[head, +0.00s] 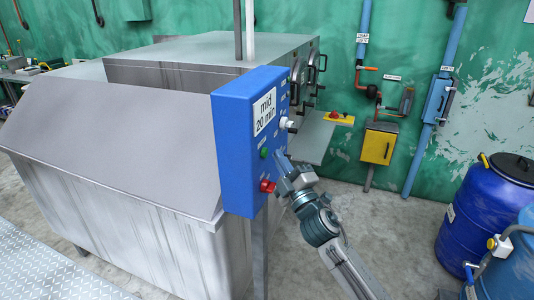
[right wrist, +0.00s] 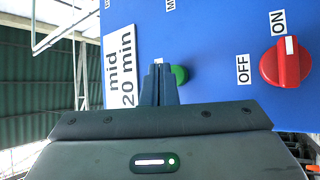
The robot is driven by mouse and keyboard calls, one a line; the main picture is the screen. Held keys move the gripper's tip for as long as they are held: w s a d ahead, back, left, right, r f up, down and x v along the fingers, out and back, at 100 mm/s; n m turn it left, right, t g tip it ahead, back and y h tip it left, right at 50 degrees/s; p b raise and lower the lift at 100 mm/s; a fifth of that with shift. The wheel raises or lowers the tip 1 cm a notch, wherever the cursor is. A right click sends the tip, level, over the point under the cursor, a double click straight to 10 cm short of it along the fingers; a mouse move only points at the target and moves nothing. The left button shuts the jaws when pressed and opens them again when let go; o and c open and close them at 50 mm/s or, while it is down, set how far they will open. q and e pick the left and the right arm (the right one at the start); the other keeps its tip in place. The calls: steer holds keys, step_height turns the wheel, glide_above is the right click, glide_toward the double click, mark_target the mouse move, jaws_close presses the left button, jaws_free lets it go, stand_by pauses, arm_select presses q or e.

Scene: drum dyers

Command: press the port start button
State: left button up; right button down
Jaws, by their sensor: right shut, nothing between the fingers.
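A blue control box (head: 235,135) stands at the corner of a grey metal tank, with a white "mid 20 min" label (head: 265,112). A green button (head: 264,153) is on its face; in the right wrist view the green button (right wrist: 181,74) shows just right of my fingertips, which partly cover it. My right gripper (head: 279,157) is shut and empty, its tips close to the button; I cannot tell whether they touch. It also shows in the right wrist view (right wrist: 160,72). My left gripper is not in view. No "port" wording is readable.
A red OFF/ON knob (right wrist: 286,62) sits beside the green button, and a white knob (head: 286,123) is higher on the box. The metal tank (head: 110,140) fills the left. Blue drums (head: 485,215) stand at the right. The floor (head: 395,225) between is clear.

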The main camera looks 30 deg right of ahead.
steer(key=shift+w+a, duration=0.25)
steer(key=shift+w, duration=0.05)
steer(key=shift+w+a+r+p, duration=0.1)
steer(key=shift+w+a+p, duration=0.2)
steer(key=shift+p, duration=0.35)
stand_by(0.5)
steer(key=shift+s+d+b, duration=0.55)
steer(key=shift+s+b, duration=0.1)
steer(key=shift+b, duration=0.2)
steer(key=s+d+b, duration=0.3)
steer(key=b, duration=0.3)
steer(key=shift+s+d, duration=0.15)
steer(key=shift+s, duration=0.25)
